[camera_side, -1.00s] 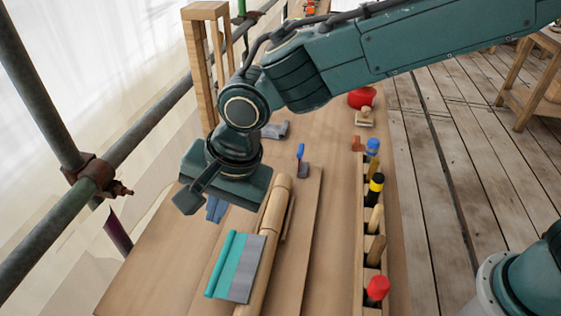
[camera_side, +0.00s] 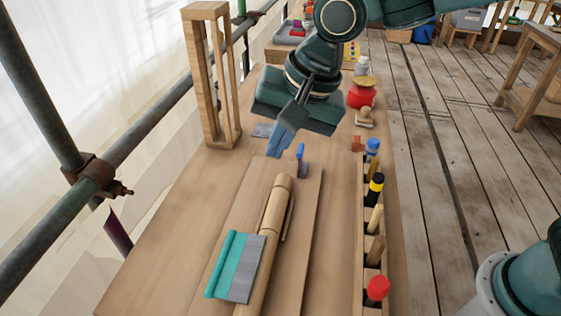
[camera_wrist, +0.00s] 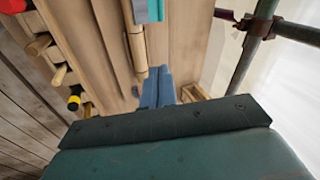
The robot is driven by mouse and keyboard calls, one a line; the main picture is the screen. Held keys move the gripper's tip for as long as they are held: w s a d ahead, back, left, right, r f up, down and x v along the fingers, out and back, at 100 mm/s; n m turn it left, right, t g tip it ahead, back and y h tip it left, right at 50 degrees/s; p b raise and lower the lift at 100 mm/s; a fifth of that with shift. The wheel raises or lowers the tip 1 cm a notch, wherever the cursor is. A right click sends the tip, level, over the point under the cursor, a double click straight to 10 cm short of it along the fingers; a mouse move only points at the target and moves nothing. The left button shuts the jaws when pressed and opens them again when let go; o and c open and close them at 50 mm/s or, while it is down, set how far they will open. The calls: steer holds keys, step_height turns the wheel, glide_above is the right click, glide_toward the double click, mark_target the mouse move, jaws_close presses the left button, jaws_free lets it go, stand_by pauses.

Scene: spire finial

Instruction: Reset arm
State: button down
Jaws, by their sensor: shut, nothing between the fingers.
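My gripper (camera_side: 279,146) is in the upper middle of the side view, above the far part of the bench (camera_side: 170,220). Its blue fingers are together with nothing between them, and they also show in the wrist view (camera_wrist: 157,88). A turned wooden spire piece (camera_side: 272,215) lies on a board on the bench, nearer the camera and apart from my gripper. A teal and grey sheet (camera_side: 237,267) lies against its near end. A small blue-handled brush (camera_side: 301,158) is just right of my fingertips in the side view; I cannot tell if they touch.
A tall wooden frame (camera_side: 211,80) stands at the back left. A rack (camera_side: 360,245) along the right edge holds several tools. A red pot (camera_side: 361,97) and a stamp-like block (camera_side: 364,118) are behind it. Green scaffold tubes (camera_side: 60,220) run along the left. The bench's left front is clear.

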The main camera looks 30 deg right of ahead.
steer(key=s+d+r+n+t, duration=0.1)
steer(key=s+d+r+n, duration=0.2)
steer(key=d, duration=0.6)
steer(key=s+d+r, duration=0.2)
steer(key=s+d, duration=0.2)
steer(key=d, duration=0.4)
steer(key=s+d+f+n+t+h, duration=0.1)
steer(key=s+d+n, duration=0.3)
steer(key=s+d, duration=0.6)
steer(key=shift+s+f+h, duration=0.7)
steer(key=shift+s, duration=0.55)
